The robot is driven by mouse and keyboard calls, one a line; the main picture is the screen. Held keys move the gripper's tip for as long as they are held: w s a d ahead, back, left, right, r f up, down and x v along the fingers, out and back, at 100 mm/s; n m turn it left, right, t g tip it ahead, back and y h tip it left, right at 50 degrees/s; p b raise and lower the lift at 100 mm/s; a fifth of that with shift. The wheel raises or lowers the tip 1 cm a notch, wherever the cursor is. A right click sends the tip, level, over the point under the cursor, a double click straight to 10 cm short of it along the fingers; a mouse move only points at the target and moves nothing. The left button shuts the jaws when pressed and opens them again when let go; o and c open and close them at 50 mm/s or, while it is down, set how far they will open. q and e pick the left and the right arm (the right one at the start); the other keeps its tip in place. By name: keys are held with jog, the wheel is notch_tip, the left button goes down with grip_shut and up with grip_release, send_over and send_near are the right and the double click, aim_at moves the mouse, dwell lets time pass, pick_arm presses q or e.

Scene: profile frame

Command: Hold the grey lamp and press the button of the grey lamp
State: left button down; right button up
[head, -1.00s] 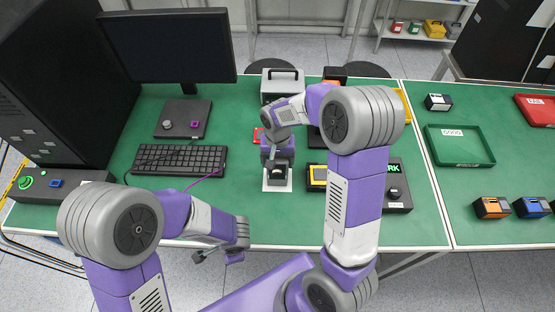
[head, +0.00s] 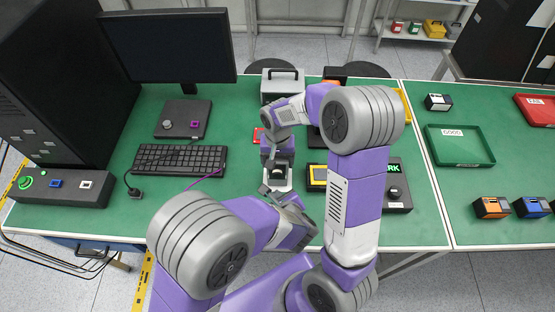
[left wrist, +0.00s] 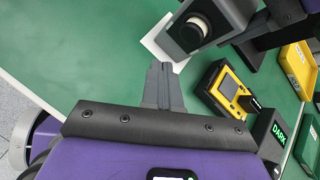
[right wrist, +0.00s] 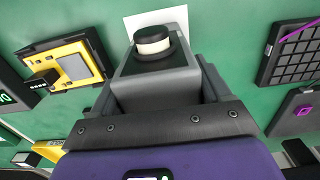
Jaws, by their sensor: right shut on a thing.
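The grey lamp (head: 283,171) is a small grey block with a dark cap and a white ring on its front. It is above a white square pad (head: 287,188) on the green table. My right gripper (right wrist: 158,85) has its two fingers on either side of the grey body, and the lamp also shows in the right wrist view (right wrist: 153,65). In the left wrist view the lamp (left wrist: 194,30) is just beyond my left gripper (left wrist: 163,68). The left fingers are together and empty, close to the lamp's near side. I cannot tell whether they touch it.
A yellow-framed meter (left wrist: 231,90) and a black box with a green "DARK" display (left wrist: 272,135) stand right of the lamp. A keyboard (head: 180,160) lies to the left. A grey case (head: 282,82) stands behind. My right arm covers part of the table's right side.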

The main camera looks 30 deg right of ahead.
pick_arm(q)
jog(key=shift+w+d, duration=0.4)
jog(key=shift+w, duration=0.25)
jog(key=shift+w+d, duration=0.4)
jog(key=shift+w, duration=0.3)
jog(key=shift+w+d, duration=0.4)
jog(key=shift+w, duration=0.4)
dwell(0.4)
jog(key=shift+w+d, duration=0.2)
jog(key=shift+w, duration=0.1)
dwell(0.3)
jog(key=shift+s+a, duration=0.25)
jog(key=shift+s, duration=0.05)
jog(key=shift+s, duration=0.1)
jog(key=s+a, duration=0.3)
jog(key=s, duration=0.2)
dwell(0.4)
